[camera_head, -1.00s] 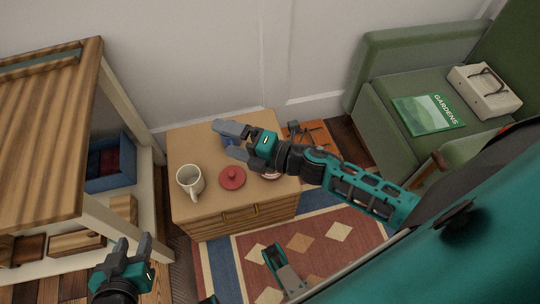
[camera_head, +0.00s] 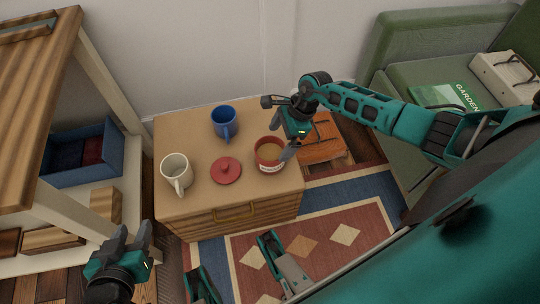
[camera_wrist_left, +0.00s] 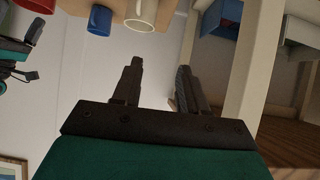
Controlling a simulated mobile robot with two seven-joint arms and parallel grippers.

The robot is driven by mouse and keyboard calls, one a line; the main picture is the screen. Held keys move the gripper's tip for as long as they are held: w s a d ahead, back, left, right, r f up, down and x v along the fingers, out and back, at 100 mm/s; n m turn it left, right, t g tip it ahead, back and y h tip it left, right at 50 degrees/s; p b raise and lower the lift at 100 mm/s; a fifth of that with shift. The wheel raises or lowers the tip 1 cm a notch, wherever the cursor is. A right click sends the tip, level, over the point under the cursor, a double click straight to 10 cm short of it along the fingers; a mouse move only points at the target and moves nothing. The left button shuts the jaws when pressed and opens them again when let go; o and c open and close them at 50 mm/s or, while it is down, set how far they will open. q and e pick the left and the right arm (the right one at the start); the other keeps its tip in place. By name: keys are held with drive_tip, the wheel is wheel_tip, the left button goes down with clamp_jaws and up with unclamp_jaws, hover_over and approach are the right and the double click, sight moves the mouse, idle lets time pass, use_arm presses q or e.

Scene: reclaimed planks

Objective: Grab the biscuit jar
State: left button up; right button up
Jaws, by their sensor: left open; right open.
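The biscuit jar (camera_head: 268,160), red and white with lettering on its front, stands upright and open on the right side of the small wooden cabinet (camera_head: 195,135). Its contents look tan. A red lid with a knob (camera_head: 226,171) lies on the cabinet top, left of the jar. My right gripper (camera_head: 282,138) is open at the jar's right rear side, fingers pointing down. I cannot tell whether it touches the jar. My left gripper (camera_head: 135,240) is open and empty, low in front of the cabinet's left side. Its open fingers also show in the left wrist view (camera_wrist_left: 160,82).
A blue mug (camera_head: 225,122) stands behind the lid, and a cream mug (camera_head: 176,172) stands at the cabinet's left. A wooden shelf unit with a blue bin (camera_head: 82,158) is at left. A green armchair (camera_head: 420,45) is at right. A patterned rug (camera_head: 325,225) lies in front.

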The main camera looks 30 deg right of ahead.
sight(270, 154)
drive_tip(key=shift+b+x, duration=0.3)
drive_tip(key=shift+x, duration=0.65)
drive_tip(key=shift+a+f, duration=0.1)
drive_tip(key=shift+f, duration=0.15)
drive_tip(key=shift+a+f+b, duration=0.1)
drive_tip(key=shift+f+b, duration=0.05)
drive_tip(key=shift+b, duration=0.15)
drive_tip(key=b+x, duration=0.3)
drive_tip(key=x, duration=0.1)
drive_tip(key=shift+a+f, duration=0.1)
drive_tip(key=shift+a, duration=0.05)
drive_tip(key=shift+a+f, duration=0.1)
drive_tip(key=shift+f, duration=0.25)
drive_tip(key=c, duration=1)
use_arm(q)
drive_tip(key=shift+w+d+f+h, duration=0.2)
drive_tip(key=shift+d+f, duration=0.25)
drive_tip(key=shift+f, duration=0.15)
drive_tip(key=shift+w+d+f+h, duration=0.1)
drive_tip(key=shift+w+d+f, duration=0.05)
drive_tip(key=shift+d+f, duration=0.35)
use_arm(e)
drive_tip(key=shift+w+a+r, duration=0.1)
drive_tip(key=shift+c, duration=0.3)
